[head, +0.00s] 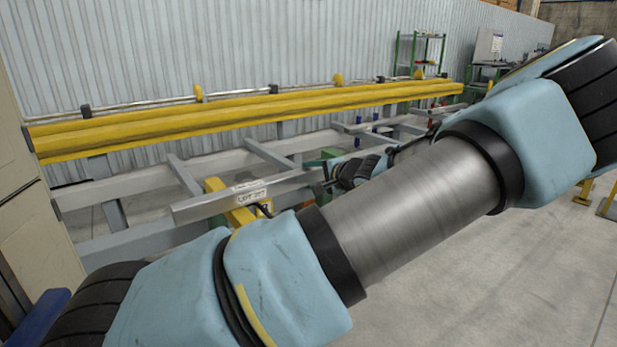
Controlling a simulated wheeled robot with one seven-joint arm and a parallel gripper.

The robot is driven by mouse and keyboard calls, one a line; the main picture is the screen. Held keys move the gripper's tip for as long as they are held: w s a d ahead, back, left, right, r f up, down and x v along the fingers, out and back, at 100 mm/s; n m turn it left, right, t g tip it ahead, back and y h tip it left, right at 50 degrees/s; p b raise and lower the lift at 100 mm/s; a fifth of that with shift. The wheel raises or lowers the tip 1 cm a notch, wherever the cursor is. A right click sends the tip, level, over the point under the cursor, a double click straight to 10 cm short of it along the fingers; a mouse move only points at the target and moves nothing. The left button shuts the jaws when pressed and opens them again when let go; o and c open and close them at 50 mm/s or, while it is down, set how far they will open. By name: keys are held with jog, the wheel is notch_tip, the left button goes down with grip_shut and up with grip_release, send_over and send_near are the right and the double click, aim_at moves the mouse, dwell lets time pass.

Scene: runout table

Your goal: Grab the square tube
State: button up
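A long grey square-section bar with a white label, which looks like the square tube (212,207), lies across the supports of the grey runout table (110,192). Its near end shows at left; its right part runs behind my arm. The label's print is too small to read surely. My gripper (327,181) is small in the head view, above or beside the right part of the bar, in front of my blue and black wrist. I cannot tell whether its fingers are apart or touch the bar. My large upper arm hides much of the space below and right.
A long yellow guard rail (200,119) runs along the table's back, before a corrugated wall. A yellow part (232,207) stands under the bar. A green shelf rack (419,52) is at the back. A beige cabinet (30,200) stands at left.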

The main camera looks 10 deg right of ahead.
grip_shut()
dwell(0.8)
